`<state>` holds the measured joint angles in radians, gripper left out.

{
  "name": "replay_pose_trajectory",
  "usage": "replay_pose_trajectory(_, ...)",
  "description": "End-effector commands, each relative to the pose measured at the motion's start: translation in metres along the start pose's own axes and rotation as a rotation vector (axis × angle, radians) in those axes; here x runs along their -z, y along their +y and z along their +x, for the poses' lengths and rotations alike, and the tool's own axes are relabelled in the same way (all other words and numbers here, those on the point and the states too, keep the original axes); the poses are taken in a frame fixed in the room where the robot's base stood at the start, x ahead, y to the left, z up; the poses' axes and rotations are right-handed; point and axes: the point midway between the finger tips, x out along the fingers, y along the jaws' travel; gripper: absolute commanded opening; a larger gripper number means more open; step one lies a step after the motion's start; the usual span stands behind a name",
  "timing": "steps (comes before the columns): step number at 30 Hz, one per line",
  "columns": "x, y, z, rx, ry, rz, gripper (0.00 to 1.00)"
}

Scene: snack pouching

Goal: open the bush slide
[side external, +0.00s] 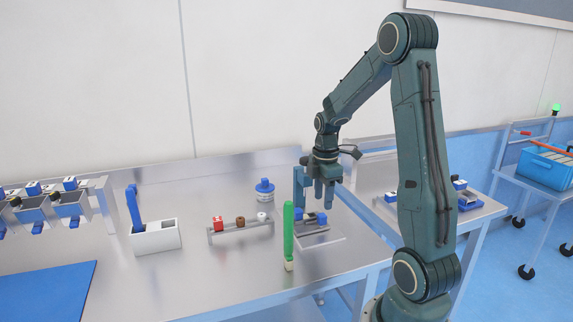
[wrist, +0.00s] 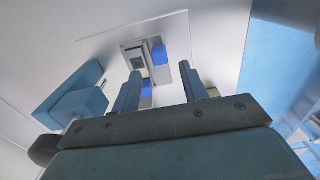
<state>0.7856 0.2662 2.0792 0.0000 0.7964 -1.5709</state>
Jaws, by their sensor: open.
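A small grey fixture with blue blocks (side external: 311,227) sits on a thin square metal plate (side external: 326,240) on the steel bench. I cannot tell which of its parts is the bush slide. In the wrist view the grey fixture (wrist: 134,58) lies beyond and between my fingers, with one blue block (wrist: 158,55) to its right and another blue piece (wrist: 146,88) lower down. My gripper (side external: 325,201) points down above the fixture, apart from it. In the wrist view my gripper (wrist: 162,72) has its two fingers spread with nothing held, and its body hides the near part.
A green upright marker (side external: 288,232) stands just in front of the fixture. A blue post (side external: 299,187) rises behind it. To the left are a rail with small parts (side external: 241,229), a blue-capped jar (side external: 265,196) and a white box (side external: 155,236). Open bench lies between them.

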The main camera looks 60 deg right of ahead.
Motion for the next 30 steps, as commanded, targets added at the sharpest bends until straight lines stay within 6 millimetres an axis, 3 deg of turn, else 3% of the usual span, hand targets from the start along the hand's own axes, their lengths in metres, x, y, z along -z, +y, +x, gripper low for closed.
replay_pose_trajectory(9,0.0,-0.001,0.041,0.003,0.0,0.0,0.44)
replay_pose_trajectory(23,0.0,0.0,0.051,0.0,0.0,0.0,0.44)
replay_pose_trajectory(25,0.0,0.0,0.051,0.0,0.0,0.0,0.36)
replay_pose_trajectory(30,0.0,0.0,0.05,0.0,0.0,0.0,0.02)
